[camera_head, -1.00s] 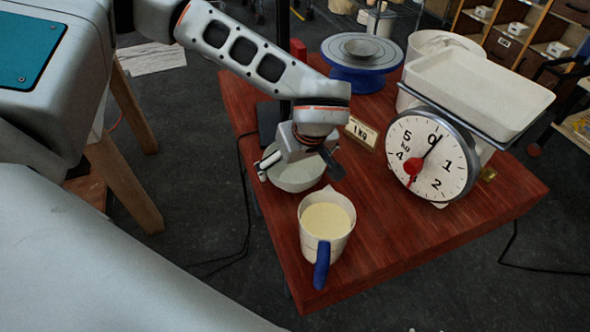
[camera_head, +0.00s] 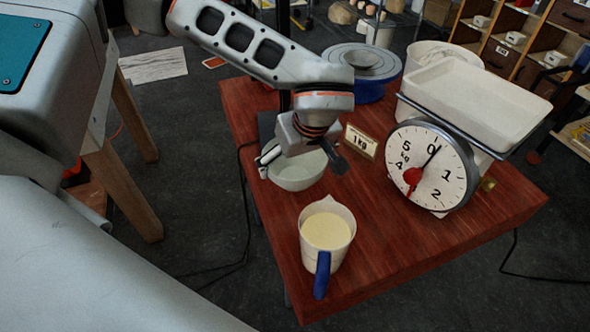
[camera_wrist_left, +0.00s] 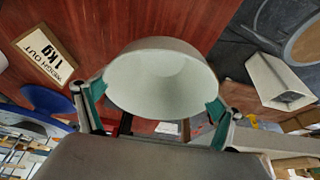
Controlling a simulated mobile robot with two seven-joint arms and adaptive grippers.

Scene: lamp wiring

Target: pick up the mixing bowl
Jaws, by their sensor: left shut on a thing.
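The mixing bowl (camera_head: 296,179) is pale grey-green and round. It is at the left side of the red wooden table, behind the jug in the head view. My left gripper (camera_head: 302,161) is over it, with a finger on each side. In the left wrist view the bowl (camera_wrist_left: 165,85) sits between the teal fingertips, which press on its opposite sides. The bowl looks roughly upright and seems slightly above the table, though the gap under it is hard to see. My right gripper does not show.
A jug of cream liquid (camera_head: 328,231) with a blue handle stands close in front of the bowl. A dial scale (camera_head: 430,168) with a white tray and a "1 kg" card (camera_head: 361,141) are to the right. A blue turntable (camera_head: 362,72) is behind.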

